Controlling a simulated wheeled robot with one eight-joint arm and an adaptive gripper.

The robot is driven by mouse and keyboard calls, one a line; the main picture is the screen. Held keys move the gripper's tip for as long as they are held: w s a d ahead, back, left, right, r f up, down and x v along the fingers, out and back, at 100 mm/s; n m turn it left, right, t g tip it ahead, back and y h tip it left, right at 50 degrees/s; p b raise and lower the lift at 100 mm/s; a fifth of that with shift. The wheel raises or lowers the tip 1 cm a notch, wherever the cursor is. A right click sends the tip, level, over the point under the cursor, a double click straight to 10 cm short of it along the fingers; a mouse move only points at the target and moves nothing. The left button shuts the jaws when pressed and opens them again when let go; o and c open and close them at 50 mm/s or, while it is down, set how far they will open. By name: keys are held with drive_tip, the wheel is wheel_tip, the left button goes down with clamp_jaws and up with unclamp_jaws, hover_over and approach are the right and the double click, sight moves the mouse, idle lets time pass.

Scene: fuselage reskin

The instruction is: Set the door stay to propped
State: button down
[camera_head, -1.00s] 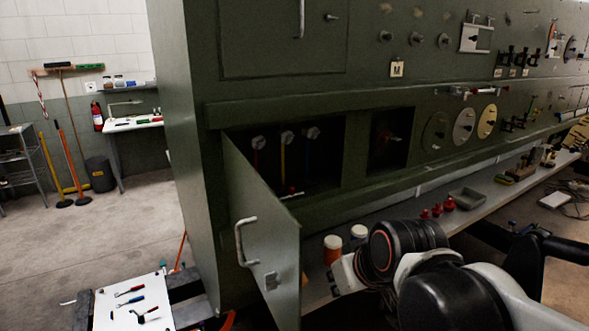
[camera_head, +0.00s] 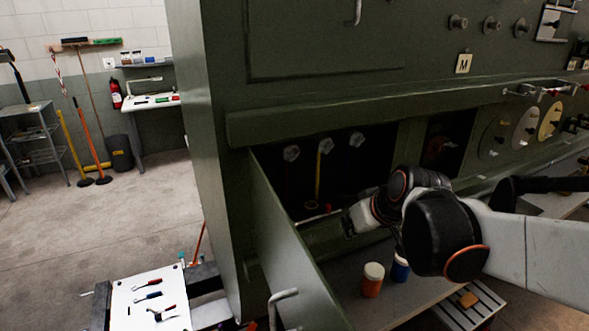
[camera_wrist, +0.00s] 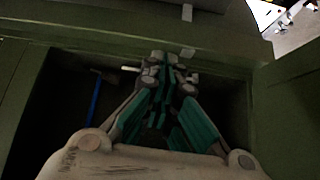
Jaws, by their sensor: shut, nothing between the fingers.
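A green hinged door (camera_head: 290,245) stands open at the left of a dark compartment in the green panel. A thin pale rod (camera_head: 317,217) with a red tip lies along the compartment's lower edge; it may be the door stay, but I cannot tell how it is set. My gripper (camera_head: 347,229) is at the compartment's lower edge, just right of the rod. In the wrist view, my gripper's fingers (camera_wrist: 166,72) are together and empty in front of the dark opening. Small pale pieces show beside the fingertips; I cannot tell whether they touch.
Inside the compartment hang levers with pale round knobs (camera_head: 291,153), one with a yellow shaft. A blue shaft (camera_wrist: 94,100) shows in the wrist view. A tool board (camera_head: 150,300) lies at the lower left.

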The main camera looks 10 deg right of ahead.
drive_tip(key=w+d+r+p, duration=0.3)
drive_tip(key=w+p, duration=0.4)
drive_tip(key=w, duration=0.2)
drive_tip(key=shift+w+n+t+y, duration=0.25)
drive_tip(key=shift+n+t+y, duration=0.05)
drive_tip(key=shift+n+y, duration=0.1)
drive_tip(key=shift+a, duration=0.1)
drive_tip(key=b+x, duration=0.1)
drive_tip(key=x, duration=0.8)
drive_tip(key=shift+w+f, duration=0.25)
drive_tip(key=shift+w, duration=0.05)
drive_tip(key=shift+s, duration=0.15)
